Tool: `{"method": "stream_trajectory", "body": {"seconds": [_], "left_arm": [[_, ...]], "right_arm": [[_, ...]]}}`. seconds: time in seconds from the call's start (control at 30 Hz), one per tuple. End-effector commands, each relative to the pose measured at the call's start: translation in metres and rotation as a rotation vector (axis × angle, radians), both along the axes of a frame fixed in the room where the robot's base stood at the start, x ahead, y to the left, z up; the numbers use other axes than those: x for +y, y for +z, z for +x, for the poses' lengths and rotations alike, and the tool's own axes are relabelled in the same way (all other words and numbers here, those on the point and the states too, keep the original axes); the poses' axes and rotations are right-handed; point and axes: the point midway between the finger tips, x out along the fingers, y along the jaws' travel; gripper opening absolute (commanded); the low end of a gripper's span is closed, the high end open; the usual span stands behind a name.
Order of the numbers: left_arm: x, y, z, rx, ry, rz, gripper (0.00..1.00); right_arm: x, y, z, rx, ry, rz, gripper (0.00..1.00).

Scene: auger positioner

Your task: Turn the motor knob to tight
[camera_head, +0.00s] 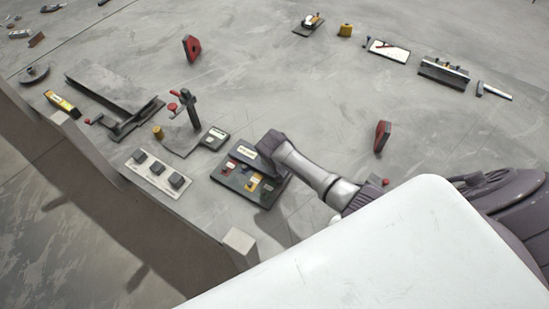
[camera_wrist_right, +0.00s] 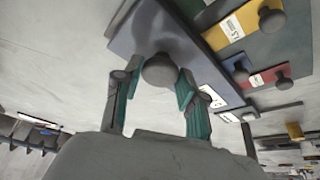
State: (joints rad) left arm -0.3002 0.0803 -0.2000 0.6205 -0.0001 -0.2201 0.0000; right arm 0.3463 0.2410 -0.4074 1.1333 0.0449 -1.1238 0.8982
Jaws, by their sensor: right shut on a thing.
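My right gripper (camera_head: 270,146) reaches over a dark control panel (camera_head: 228,180) from the right in the head view. In the right wrist view the right gripper (camera_wrist_right: 153,82) has its teal-padded fingers on either side of a dark round knob (camera_wrist_right: 160,69) and is shut on it. The knob stands on a plain dark part of the panel (camera_wrist_right: 155,32). Its own label and pointer position cannot be read. Other knobs on yellow (camera_wrist_right: 272,18) and red (camera_wrist_right: 283,82) plates sit to the right. My left gripper is not in view.
A pale plate with dark blocks (camera_head: 139,160) lies left of the panel. A black stand (camera_head: 190,110) with red knobs and a long dark rail fixture (camera_head: 110,92) are farther left. A red part (camera_head: 382,136) stands right of my arm.

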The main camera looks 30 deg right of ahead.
Motion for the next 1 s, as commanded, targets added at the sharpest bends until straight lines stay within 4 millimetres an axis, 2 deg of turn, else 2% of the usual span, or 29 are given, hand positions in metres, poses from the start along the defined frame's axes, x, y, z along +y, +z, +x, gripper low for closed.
{"method": "stream_trajectory", "body": {"seconds": [0.47,1.0], "left_arm": [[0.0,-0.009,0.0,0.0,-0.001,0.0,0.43],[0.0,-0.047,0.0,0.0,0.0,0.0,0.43]], "right_arm": [[0.004,-0.001,0.004,-0.002,-0.452,0.003,0.06],[0.004,-0.003,0.008,-0.003,-0.962,0.002,0.06]]}}
